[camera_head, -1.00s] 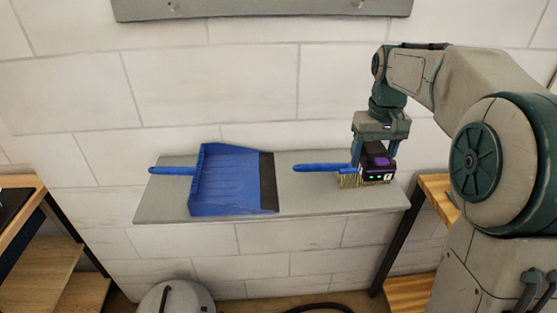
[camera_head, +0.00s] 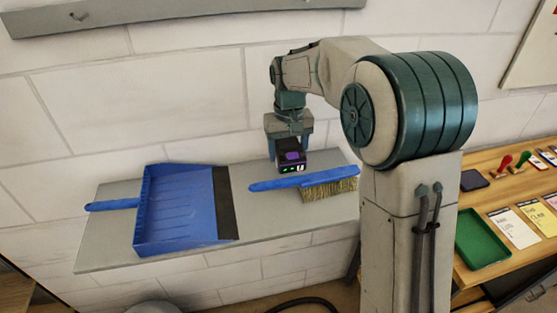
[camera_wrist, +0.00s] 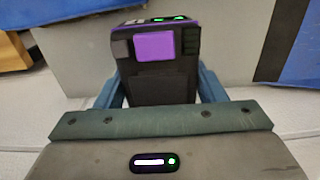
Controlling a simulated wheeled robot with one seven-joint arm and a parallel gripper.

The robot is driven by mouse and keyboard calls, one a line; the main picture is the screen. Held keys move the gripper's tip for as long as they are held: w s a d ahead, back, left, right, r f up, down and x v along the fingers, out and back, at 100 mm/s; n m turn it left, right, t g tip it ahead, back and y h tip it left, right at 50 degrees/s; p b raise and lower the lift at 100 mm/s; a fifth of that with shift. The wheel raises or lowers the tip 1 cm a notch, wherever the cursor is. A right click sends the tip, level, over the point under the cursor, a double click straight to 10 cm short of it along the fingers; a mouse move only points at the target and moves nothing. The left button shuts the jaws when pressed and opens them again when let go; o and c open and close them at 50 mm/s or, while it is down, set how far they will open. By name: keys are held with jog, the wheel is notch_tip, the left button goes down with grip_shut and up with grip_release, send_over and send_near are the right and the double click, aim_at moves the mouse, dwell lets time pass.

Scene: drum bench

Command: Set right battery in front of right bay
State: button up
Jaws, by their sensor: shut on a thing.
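A black battery with a purple patch and green lights (camera_head: 291,160) is in my gripper (camera_head: 290,150). In the head view it is above the back part of the grey shelf, behind the brush. In the wrist view the battery (camera_wrist: 157,60) sits upright between the two blue fingers, with its purple patch facing the camera. The fingers are shut on its sides. I cannot tell whether its underside touches the shelf. No battery bay is seen in these views.
The grey shelf (camera_head: 270,228) holds a blue dustpan (camera_head: 178,205) at left and a blue-handled brush (camera_head: 325,183) in front of the battery. A wooden bench (camera_head: 500,165) at right carries a green tray (camera_head: 482,238), cards and stamps. A rail (camera_head: 180,15) runs along the wall above.

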jog(key=shift+w+a+f, duration=0.1)
jog(key=shift+a+f, duration=0.1)
jog(key=shift+a, duration=0.25)
jog(key=shift+w+a+f, duration=0.1)
jog(key=shift+a+f, duration=0.1)
jog(key=shift+a, duration=0.2)
jog(key=shift+f+p, duration=0.6)
jog(key=shift+f, duration=1.45)
jog(key=shift+f, duration=0.1)
jog(key=shift+f, duration=0.15)
jog(key=o, duration=1.3)
jog(key=shift+r, duration=0.2)
